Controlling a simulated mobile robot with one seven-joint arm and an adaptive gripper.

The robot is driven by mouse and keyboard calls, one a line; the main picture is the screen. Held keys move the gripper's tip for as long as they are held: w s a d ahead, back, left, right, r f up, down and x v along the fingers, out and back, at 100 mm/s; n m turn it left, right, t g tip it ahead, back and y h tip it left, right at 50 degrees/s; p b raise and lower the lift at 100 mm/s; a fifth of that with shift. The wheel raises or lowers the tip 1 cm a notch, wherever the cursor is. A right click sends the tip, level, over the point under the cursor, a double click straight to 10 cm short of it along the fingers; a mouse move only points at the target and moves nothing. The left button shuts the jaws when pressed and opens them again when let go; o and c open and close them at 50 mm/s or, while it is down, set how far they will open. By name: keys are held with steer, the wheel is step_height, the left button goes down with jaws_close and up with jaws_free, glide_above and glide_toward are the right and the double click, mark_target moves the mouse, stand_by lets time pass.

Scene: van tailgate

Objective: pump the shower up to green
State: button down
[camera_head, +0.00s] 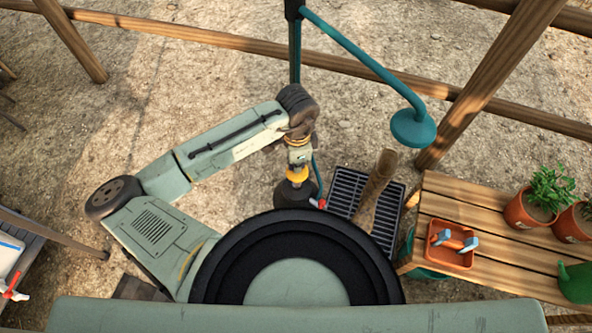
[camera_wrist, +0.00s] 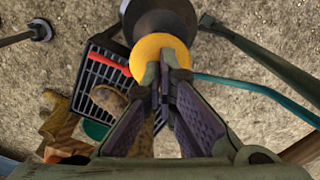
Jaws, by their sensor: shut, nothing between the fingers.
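The shower is a teal pipe (camera_head: 350,48) with a round teal head (camera_head: 413,128) in the head view. A dark pump body (camera_head: 296,194) with a round yellow top (camera_head: 297,174) stands low near the middle. In the wrist view the yellow top (camera_wrist: 152,46) sits on the dark body (camera_wrist: 160,18). My gripper (camera_wrist: 165,68) is shut and empty, its fingertips overlapping the yellow top; I cannot tell whether they touch it. In the head view my gripper (camera_head: 298,164) points down above the top. No gauge or green mark can be made out.
A red lever (camera_wrist: 108,60) lies beside the pump. A slatted bench (camera_head: 480,205) holds an orange tray (camera_head: 448,246) and potted plants. Wooden rails cross behind.

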steer(key=shift+f+b, duration=1.55)
steer(key=shift+f, duration=0.95)
steer(key=shift+r, duration=0.15)
step_height(320, 180, up, 6)
steer(key=p, duration=0.4)
steer(key=shift+f+p, duration=0.25)
steer(key=shift+p, duration=0.15)
steer(key=shift+f, duration=0.15)
